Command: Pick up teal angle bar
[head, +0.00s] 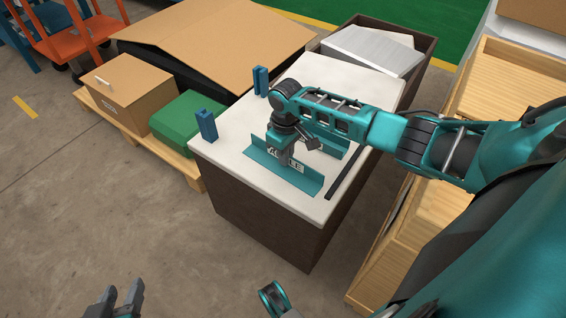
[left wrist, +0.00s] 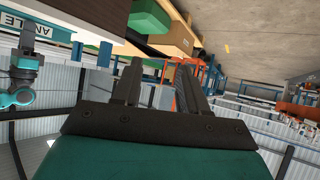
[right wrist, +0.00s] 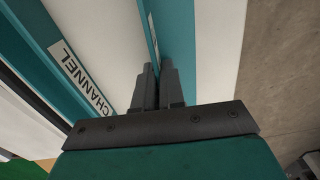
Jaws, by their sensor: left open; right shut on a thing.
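The teal angle bar (head: 308,178) lies on the white-topped bench, with a white label reading ANGLE on its upright flange. My right gripper (head: 289,157) comes down from above onto the middle of this flange and is shut on it, partly covering the label. In the right wrist view, the shut fingers (right wrist: 157,80) pinch the upright flange of the angle bar (right wrist: 180,45). My left gripper (head: 118,298) is open and empty above the floor, away from the bench. Its spread fingers also show in the left wrist view (left wrist: 158,85).
A teal channel (right wrist: 68,62) labelled CHANNEL lies just behind the angle bar. A dark bar (head: 345,172) lies to its right on the bench (head: 225,150). Blue posts (head: 206,125) stand at the bench's left side. A grey-lidded bin (head: 375,48) stands behind, wooden crates (head: 425,225) to the right.

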